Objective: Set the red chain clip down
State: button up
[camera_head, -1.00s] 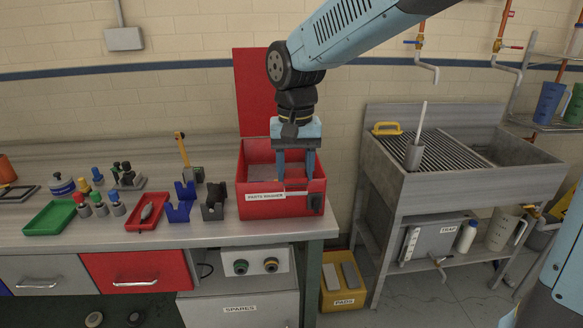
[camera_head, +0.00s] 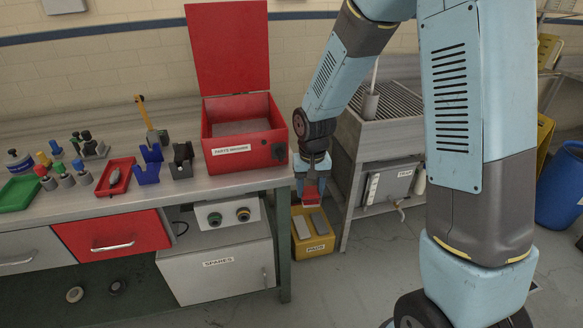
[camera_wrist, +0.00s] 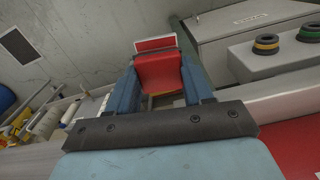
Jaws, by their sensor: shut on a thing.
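The red chain clip (camera_head: 311,189) is between the fingers of my gripper (camera_head: 312,178), off the right end of the bench and below the bench top's level. The clip's underside is hidden.
The yellow bin (camera_head: 315,246) with grey pads stands on the floor by the bench leg. The red parts washer (camera_head: 242,160) is open at the bench's right end. A blue holder (camera_head: 147,172) and a dark holder (camera_head: 183,162) stand left of it. A sink stand (camera_head: 345,190) is at the right.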

jog(key=w+d+f, duration=0.3)
jog(key=d+f, duration=0.2)
jog(key=f, duration=0.4)
jog(key=w+d+f, duration=0.3)
jog(key=d+f, duration=0.3)
jog(key=f, duration=0.4)
jog(key=w+d+f+m, duration=0.1)
jog(key=w+d+f, duration=0.1)
jog(key=d+f, duration=0.4)
notch_tip(320, 180, down, 4)
jog(key=shift+w+r, duration=0.1)
jog(key=shift+w, duration=0.3)
jog(key=shift+s, duration=0.1)
